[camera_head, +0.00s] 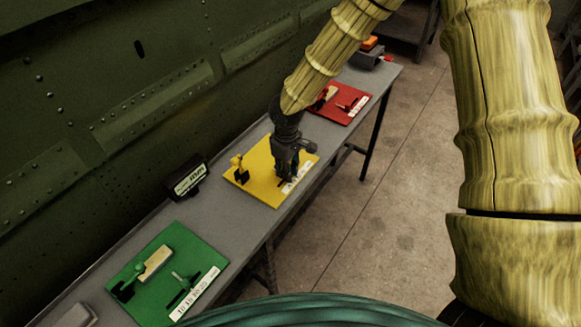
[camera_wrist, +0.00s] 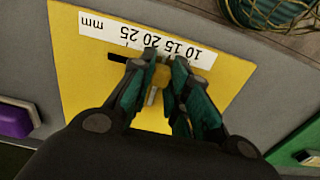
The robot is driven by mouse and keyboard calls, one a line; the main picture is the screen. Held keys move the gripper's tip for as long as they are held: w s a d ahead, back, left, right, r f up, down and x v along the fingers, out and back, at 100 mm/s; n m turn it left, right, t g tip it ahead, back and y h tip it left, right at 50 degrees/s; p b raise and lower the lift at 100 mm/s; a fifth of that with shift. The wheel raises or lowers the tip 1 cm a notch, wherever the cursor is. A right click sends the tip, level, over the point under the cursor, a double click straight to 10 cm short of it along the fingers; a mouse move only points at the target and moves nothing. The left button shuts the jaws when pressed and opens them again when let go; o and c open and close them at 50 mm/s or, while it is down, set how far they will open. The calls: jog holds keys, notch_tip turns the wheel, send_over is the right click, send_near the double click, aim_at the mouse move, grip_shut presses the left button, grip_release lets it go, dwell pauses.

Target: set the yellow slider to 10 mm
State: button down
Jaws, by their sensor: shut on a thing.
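The yellow board (camera_head: 262,190) lies on the grey bench, and it also fills the middle of the wrist view (camera_wrist: 85,75). Its white scale (camera_wrist: 105,30) reads 10, 15, 20, 25 and mm, upside down in the wrist view. My gripper (camera_wrist: 158,72) is over the board, shut on the yellow slider (camera_wrist: 160,77), which is mostly hidden between the fingers. A dark slot (camera_wrist: 116,58) shows left of the fingers. In the head view, my gripper (camera_head: 286,178) covers the slider.
A green board (camera_head: 150,298) lies nearer on the bench and a red board (camera_head: 332,113) farther off. A black display box (camera_head: 188,180) stands beside the yellow board, near the riveted green wall. A small yellow piece with a black base (camera_head: 239,170) sits at the board's left corner.

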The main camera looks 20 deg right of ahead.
aim_at(281, 183)
jog(key=shift+s+a+b, duration=0.35)
jog(key=shift+s+a, duration=0.65)
jog(key=shift+a, duration=0.3)
jog(key=c, duration=1.4)
grip_release()
jog(key=shift+s+a+r, duration=0.1)
jog(key=shift+r, duration=0.05)
jog(key=shift+o, duration=0.2)
notch_tip(281, 183, up, 12)
